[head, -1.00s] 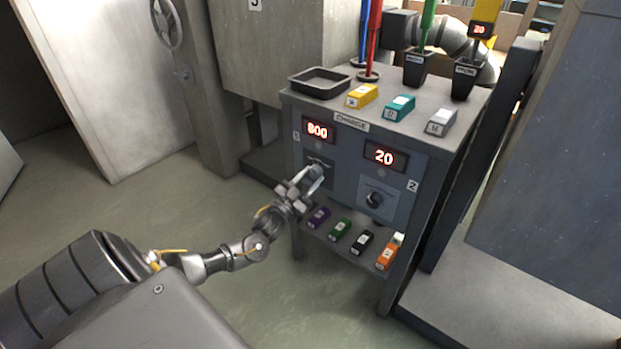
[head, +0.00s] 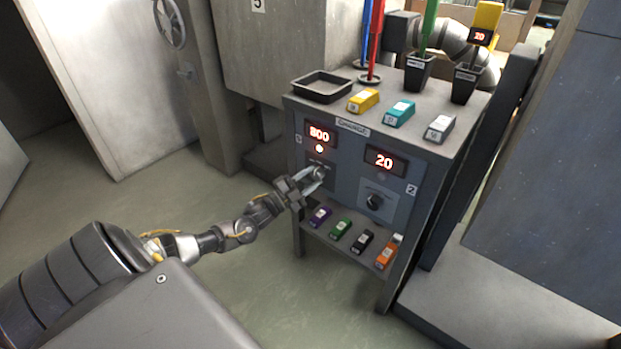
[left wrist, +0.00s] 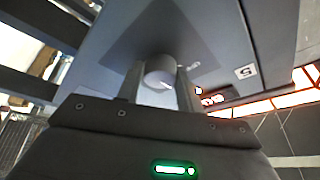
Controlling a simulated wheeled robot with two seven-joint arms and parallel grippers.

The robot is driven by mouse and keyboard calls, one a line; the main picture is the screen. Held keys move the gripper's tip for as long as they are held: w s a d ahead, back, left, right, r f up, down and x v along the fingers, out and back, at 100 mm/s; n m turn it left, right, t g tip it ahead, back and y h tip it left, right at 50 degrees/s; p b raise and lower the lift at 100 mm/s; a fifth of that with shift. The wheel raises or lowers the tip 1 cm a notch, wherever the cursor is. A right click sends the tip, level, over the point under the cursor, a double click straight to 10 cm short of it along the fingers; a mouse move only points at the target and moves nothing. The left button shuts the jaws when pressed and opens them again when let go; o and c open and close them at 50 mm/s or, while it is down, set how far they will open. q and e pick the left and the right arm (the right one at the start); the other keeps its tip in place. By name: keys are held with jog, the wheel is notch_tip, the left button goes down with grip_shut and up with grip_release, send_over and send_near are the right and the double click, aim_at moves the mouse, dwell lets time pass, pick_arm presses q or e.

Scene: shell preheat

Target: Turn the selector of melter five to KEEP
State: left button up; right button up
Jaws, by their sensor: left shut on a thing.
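The selector knob (left wrist: 160,72) is a round grey dial on the dark front panel, under the red display reading 800 (head: 319,134). A white tag beside that display reads 5 in the left wrist view (left wrist: 245,72). My left gripper (head: 318,173) reaches the panel from the left. Its two fingers are shut on the knob, one on each side, in the left wrist view (left wrist: 160,82). A red lamp (head: 319,148) glows below the display. The fingers cover part of the dial, and I cannot read its position or markings. My right gripper is not in view.
A second display reading 20 (head: 385,160) with its black knob (head: 374,202) is to the right. A black tray (head: 322,87) and several coloured blocks are on top. More blocks are on the low shelf, near my gripper. Open floor lies to the left.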

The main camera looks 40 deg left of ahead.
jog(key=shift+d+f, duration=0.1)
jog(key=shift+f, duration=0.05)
pick_arm(q)
jog(key=o, duration=1)
jog(key=shift+s+f, duration=0.1)
jog(key=shift+s, duration=0.15)
jog(key=p+v, duration=0.1)
jog(key=v, duration=0.9)
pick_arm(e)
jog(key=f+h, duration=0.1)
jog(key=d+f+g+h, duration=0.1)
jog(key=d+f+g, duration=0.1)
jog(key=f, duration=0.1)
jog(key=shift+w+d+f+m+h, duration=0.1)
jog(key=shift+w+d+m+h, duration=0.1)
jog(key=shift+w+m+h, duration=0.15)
pick_arm(q)
jog(key=shift+a+f, duration=0.1)
